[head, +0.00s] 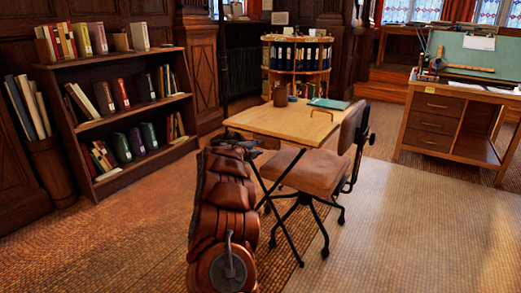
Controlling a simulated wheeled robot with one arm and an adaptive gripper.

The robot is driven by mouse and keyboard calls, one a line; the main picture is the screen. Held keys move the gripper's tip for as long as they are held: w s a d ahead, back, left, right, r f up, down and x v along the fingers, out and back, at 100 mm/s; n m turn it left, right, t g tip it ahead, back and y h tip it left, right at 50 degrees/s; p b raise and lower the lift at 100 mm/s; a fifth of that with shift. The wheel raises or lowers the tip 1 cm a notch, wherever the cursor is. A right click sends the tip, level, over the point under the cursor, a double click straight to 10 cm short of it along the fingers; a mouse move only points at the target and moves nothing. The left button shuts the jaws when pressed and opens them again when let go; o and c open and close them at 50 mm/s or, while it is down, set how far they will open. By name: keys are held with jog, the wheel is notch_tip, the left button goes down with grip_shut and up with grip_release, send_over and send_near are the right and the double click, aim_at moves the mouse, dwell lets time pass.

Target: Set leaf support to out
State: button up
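A light wooden table (270,122) stands in the middle of the head view, its top flat, with thin dark crossing legs below. I cannot make out for sure which part is the leaf support. A thin bent metal bar (322,111) shows at the right part of the top. My reddish-brown arm rises in the foreground. My gripper (247,147) is a small dark shape at the arm's far end, close to the table's near left edge. Whether it touches the table, and whether its fingers are open, cannot be seen.
A brown swivel chair (312,172) stands against the table's near right side. A brown cup (280,96) and a green book (328,103) lie on the top. A bookcase (128,122) is left, a drafting desk (432,118) right. The mat (410,230) at front right is clear.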

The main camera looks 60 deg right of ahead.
jog(key=shift+x, duration=1.05)
jog(key=shift+c, duration=0.3)
grip_shut()
